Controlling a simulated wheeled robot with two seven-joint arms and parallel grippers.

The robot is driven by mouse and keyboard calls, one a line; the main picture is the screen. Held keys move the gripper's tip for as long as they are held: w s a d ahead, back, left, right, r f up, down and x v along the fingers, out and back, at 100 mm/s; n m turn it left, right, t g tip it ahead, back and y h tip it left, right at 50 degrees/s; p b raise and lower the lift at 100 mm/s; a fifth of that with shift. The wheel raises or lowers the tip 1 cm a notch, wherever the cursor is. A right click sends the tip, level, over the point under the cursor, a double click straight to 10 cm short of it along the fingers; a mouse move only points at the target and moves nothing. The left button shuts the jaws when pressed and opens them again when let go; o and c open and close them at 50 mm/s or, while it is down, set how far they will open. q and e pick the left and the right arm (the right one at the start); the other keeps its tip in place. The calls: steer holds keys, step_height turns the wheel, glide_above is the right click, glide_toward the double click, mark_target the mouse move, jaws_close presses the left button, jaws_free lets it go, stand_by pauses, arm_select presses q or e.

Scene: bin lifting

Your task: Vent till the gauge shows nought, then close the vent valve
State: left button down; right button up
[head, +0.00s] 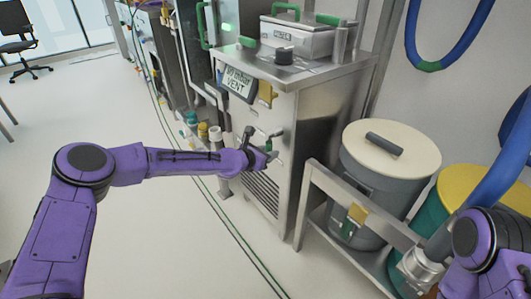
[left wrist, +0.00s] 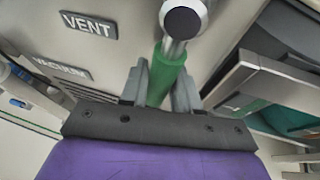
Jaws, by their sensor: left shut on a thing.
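A steel cabinet (head: 285,110) carries a tilted gauge display (head: 238,83). It shows a figure in mbar, seemingly 90, above the word VENT. My left gripper (head: 267,152) is at the cabinet's front, below the display. In the left wrist view its fingers (left wrist: 161,88) are shut on the green handle of the vent valve (left wrist: 166,78), one finger on each side. A round metal valve end (left wrist: 182,20) shows just beyond. The VENT label (left wrist: 89,25) is up and left of the handle, with a VACUUM label (left wrist: 62,68) below it.
A grey drum with a cream lid (head: 390,150) and a yellow-lidded green drum (head: 472,188) stand right, behind a steel rail (head: 365,215). A blue hose (head: 490,165) hangs at the right edge. Cables (head: 200,180) cross the floor. Open floor lies left.

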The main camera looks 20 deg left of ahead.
arm_select(q)
steer(key=shift+s+d+f, duration=0.1)
steer(key=shift+s+d, duration=0.1)
steer(key=shift+d, duration=0.05)
steer(key=shift+n, duration=0.3)
steer(key=c, duration=0.9)
jaws_free()
steer(key=shift+s, duration=0.1)
steer(key=p+v, duration=0.2)
steer(key=v, duration=0.8)
steer(key=shift+a+r, duration=0.15)
steer(key=shift+r, duration=0.1)
